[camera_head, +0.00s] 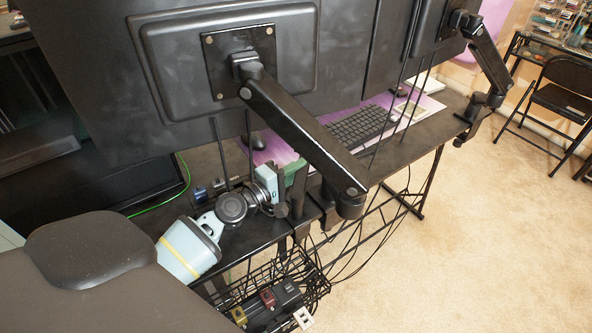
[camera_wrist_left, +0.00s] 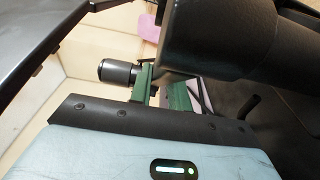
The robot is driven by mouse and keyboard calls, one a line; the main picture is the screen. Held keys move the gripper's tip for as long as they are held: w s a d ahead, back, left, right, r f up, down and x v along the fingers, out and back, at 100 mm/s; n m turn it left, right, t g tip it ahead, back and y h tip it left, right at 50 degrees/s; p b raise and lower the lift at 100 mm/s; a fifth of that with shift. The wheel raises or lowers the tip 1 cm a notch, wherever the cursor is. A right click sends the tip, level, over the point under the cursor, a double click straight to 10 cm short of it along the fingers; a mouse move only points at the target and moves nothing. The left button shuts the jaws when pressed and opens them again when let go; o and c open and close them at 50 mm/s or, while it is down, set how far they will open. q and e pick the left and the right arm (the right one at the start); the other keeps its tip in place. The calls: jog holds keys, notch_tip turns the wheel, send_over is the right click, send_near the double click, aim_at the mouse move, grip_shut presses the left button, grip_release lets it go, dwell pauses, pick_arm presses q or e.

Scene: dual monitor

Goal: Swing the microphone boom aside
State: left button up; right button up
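In the head view my left gripper (camera_head: 292,174) reaches in from the left, behind the near monitor arm and under the left monitor. Its pale blue body and green fingers are partly hidden by black posts. In the left wrist view the two green fingers (camera_wrist_left: 162,88) stand apart, with a light gap between them. A black cylinder with a silver ring (camera_wrist_left: 118,72) is just left of the fingers, possibly part of the microphone. A large dark cylinder (camera_wrist_left: 220,40) covers part of the right finger. I cannot make out the microphone boom clearly in the head view. My right gripper is not in view.
The near monitor arm (camera_head: 300,130) slants across the left monitor (camera_head: 90,90) to a joint (camera_head: 345,202) at the desk edge. A keyboard (camera_head: 360,127) lies on a purple mat. Cables hang above a wire basket (camera_head: 315,285). Open carpet (camera_head: 470,240) lies to the right.

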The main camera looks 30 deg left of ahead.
pick_arm(q)
jog(key=o, duration=0.4)
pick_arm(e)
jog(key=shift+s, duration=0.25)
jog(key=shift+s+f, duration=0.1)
pick_arm(q)
jog(key=shift+s, duration=0.2)
jog(key=b+v, duration=0.1)
jog(key=v, duration=0.5)
jog(key=shift+s+a+f, duration=0.1)
jog(key=shift+s, duration=0.15)
jog(key=shift+s+a, duration=0.15)
jog(key=shift+s, duration=0.3)
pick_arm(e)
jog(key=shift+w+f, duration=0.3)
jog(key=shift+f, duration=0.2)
